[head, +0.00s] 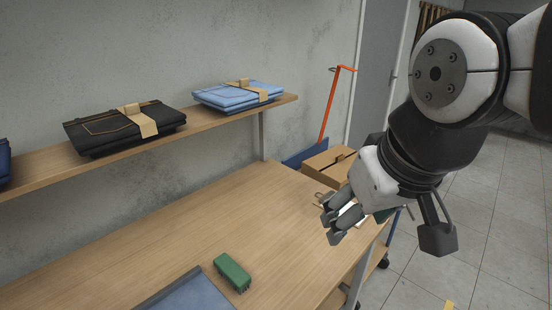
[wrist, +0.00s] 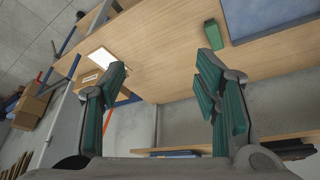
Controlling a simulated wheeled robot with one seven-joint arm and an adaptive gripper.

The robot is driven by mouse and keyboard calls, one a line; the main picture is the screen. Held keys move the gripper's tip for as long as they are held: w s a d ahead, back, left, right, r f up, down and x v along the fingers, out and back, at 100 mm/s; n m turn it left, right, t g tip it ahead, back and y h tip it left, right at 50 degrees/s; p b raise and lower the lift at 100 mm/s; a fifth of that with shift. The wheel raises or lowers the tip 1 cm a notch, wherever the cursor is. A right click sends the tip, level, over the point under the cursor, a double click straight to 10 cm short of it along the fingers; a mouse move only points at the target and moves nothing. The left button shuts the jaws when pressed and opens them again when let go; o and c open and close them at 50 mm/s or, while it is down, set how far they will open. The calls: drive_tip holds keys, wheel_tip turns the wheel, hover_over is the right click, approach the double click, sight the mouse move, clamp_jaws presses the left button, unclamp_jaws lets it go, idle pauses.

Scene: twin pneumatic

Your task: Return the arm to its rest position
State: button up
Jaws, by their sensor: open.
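My gripper (head: 337,222) hangs at the right of the head view, above the right end of the wooden table (head: 270,220). In the wrist view my gripper (wrist: 160,100) shows its two green-padded fingers spread wide with nothing between them. The table also shows in the wrist view (wrist: 170,60), beyond the fingers. Part of my arm fills the upper right of the head view, bent downward to the gripper. I cannot tell the exact height of the fingers over the table.
A wooden shelf (head: 200,122) along the wall holds black trousers (head: 120,128) and blue trousers (head: 238,95). A cardboard box (head: 328,163) stands behind the table.

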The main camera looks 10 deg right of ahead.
drive_tip(key=shift+s+d+f+m, duration=0.1)
drive_tip(key=shift+s+d+m, duration=0.1)
drive_tip(key=shift+s, duration=0.5)
drive_tip(key=shift+s+d+m, duration=0.1)
drive_tip(key=shift+s+d, duration=0.05)
drive_tip(key=shift+s, duration=0.5)
idle(0.3)
